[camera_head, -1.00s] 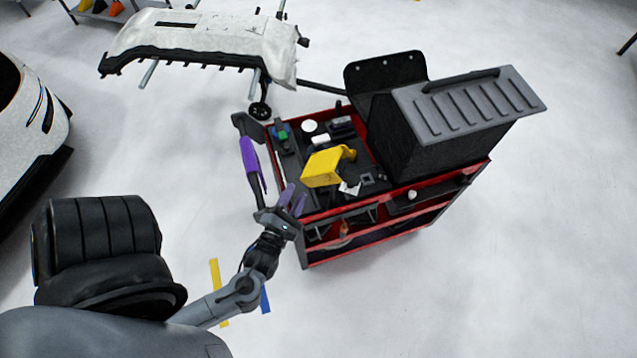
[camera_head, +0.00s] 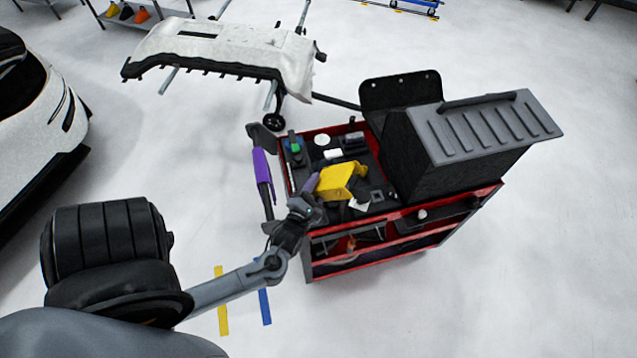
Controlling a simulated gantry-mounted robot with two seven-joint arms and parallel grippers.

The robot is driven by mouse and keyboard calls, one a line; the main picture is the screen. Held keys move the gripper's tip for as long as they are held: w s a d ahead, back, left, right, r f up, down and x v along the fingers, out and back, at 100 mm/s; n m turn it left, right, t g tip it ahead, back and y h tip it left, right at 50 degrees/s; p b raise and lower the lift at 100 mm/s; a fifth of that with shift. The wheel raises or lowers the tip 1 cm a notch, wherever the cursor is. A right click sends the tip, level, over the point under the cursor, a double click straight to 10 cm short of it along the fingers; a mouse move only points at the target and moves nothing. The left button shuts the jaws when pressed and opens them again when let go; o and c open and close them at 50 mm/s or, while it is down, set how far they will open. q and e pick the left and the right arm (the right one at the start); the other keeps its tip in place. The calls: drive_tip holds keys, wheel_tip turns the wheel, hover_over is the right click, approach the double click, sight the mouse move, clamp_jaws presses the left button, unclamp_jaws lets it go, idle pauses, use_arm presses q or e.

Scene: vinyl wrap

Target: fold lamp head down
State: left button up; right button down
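The yellow lamp (camera_head: 341,183) stands on the dark top of the red tool cart (camera_head: 345,265), near its front left edge. Its boxy head faces up and left, and a small yellow part shows at its right. My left gripper (camera_head: 314,182) is at the lamp's left side, with a purple finger close against or touching the yellow head. Whether it touches is not clear. The other finger is not clearly visible, so I cannot tell how far the gripper is open. My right gripper is out of view.
A big black case with a grey ribbed lid (camera_head: 490,125) stands right of the lamp. A purple-gripped handle (camera_head: 262,172) runs along the cart's left side. Small items, including a white disc (camera_head: 322,139), lie behind the lamp. A bumper on a stand (camera_head: 225,45) is at the back.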

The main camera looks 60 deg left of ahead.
use_arm(q)
drive_tip(key=shift+w+a, duration=0.2)
drive_tip(key=shift+w, duration=0.05)
drive_tip(key=shift+c, duration=0.3)
clamp_jaws()
